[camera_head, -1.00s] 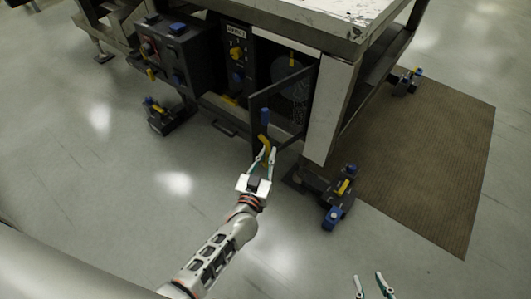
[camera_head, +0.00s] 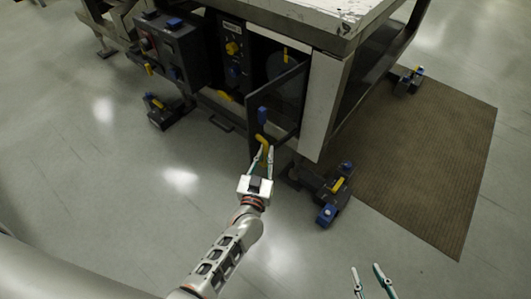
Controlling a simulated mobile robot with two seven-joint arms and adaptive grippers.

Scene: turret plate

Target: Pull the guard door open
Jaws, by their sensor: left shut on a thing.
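The guard door (camera_head: 284,99) is a dark framed panel on the front of the machine. It stands swung outward, with the dark opening and a round grey part visible behind it. A blue piece (camera_head: 262,115) and a yellow handle (camera_head: 262,142) sit on its outer edge. My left gripper (camera_head: 262,155) is shut on the yellow handle, with its fingers on either side of it. My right gripper (camera_head: 369,272) is at the bottom edge, its two fingertips apart, with nothing between them.
The machine has a worn white top (camera_head: 318,14). A dark control box (camera_head: 170,50) is at its left. A blue and yellow foot (camera_head: 332,190) stands right of the door, beside a brown mat (camera_head: 425,165). The floor in front is clear.

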